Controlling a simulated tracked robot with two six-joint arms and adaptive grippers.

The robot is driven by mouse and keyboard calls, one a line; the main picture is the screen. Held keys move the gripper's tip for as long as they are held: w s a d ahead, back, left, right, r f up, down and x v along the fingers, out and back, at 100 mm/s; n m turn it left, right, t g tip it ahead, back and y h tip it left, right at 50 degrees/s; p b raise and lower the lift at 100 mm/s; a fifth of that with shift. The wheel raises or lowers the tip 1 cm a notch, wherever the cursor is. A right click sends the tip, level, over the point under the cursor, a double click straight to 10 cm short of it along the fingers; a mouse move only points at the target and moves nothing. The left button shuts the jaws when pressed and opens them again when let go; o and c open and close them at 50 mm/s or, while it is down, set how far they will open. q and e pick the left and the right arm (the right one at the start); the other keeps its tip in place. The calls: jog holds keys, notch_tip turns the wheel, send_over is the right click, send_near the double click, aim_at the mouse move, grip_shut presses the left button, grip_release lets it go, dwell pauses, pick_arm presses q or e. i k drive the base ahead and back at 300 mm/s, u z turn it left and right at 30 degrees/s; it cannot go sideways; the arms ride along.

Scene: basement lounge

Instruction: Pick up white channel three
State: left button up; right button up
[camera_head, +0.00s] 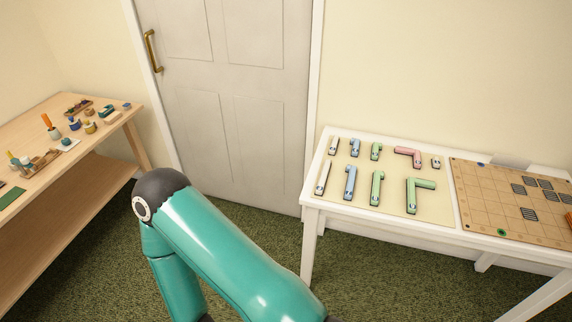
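Several coloured channel pieces lie on a cream mat (398,209) on the white table at the right. A short white piece (334,145) lies in the back row at its left end, and a longer white piece (323,177) lies in front of it. A small whitish piece (436,162) lies at the right end of the back row. I cannot read any numbers, so I cannot tell which is white channel three. Neither gripper shows; only teal links of one of my arms cross the lower middle.
Blue piece (350,182), green pieces (377,187) and a pink piece (408,154) share the mat. A brown grid board (487,212) lies to its right. A wooden bench (100,149) with small items stands left. A closed door (232,120) is between. Green carpet covers the floor.

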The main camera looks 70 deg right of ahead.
aim_at(321, 184)
jog(key=u, duration=0.05)
jog(key=i, duration=1.8)
jog(key=z, duration=3.7)
jog(key=i, duration=1.05)
jog(key=u, duration=0.45)
